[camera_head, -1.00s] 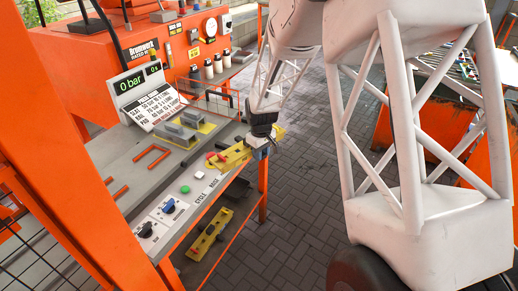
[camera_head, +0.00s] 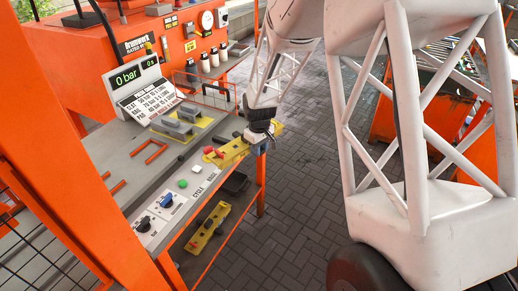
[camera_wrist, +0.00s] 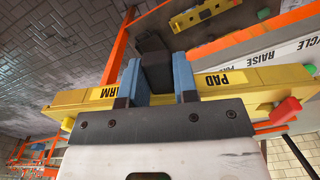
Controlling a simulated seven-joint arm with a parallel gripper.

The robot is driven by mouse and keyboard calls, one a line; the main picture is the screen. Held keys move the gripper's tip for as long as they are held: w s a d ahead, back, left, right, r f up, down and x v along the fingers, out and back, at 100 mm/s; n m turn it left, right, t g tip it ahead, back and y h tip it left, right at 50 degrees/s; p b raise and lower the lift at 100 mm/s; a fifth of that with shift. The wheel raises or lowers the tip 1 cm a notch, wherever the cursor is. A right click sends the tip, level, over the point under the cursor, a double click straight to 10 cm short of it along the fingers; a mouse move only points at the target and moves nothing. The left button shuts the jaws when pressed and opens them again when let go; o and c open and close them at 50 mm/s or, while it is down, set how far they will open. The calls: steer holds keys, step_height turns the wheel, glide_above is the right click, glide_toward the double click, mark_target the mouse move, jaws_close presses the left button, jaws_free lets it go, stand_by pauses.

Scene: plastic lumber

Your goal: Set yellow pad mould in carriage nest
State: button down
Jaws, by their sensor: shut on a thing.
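The yellow pad mould (camera_head: 233,153) is a long bar with a red piece at one end, in front of the bench edge. In the wrist view the bar (camera_wrist: 222,82) reads PAD and ARM, with green and red ends. My gripper (camera_wrist: 159,82) is shut on the dark block at its middle; in the head view my gripper (camera_head: 259,136) hides the bar's middle. The bar looks raised off the bench, though its clearance is unclear. Grey blocks on a yellow-edged base (camera_head: 181,126) stand on the bench; I cannot tell whether this is the carriage nest.
Another yellow mould (camera_head: 207,232) lies on the lower shelf, beside a black tray (camera_head: 236,182). A control panel with knobs and buttons (camera_head: 163,205) runs along the bench front. A display (camera_head: 132,80) reads 0 bar. An orange frame post (camera_head: 85,150) stands left.

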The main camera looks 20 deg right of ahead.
steer(key=shift+w+r, duration=0.1)
steer(key=shift+r, duration=0.05)
steer(key=w+a+r+m, duration=0.2)
steer(key=w+a+r, duration=0.2)
steer(key=w+r, duration=0.45)
steer(key=w+a+r+m, duration=0.2)
steer(key=w+a+r, duration=0.2)
steer(key=w+r, duration=0.4)
steer(key=s+a+f+n, duration=0.2)
steer(key=s+a+f, duration=0.1)
steer(key=a, duration=0.8)
steer(key=s+a+f+n, duration=0.3)
steer(key=s+a+f, duration=0.1)
steer(key=a, duration=0.8)
steer(key=s+a+f+n, duration=0.2)
steer(key=s+a+f, duration=0.1)
steer(key=a, duration=0.9)
steer(key=shift+s+a+f+n, duration=0.25)
steer(key=shift+s+n, duration=0.15)
steer(key=shift+s, duration=0.05)
steer(key=shift+f, duration=0.1)
steer(key=shift+f, duration=3.25)
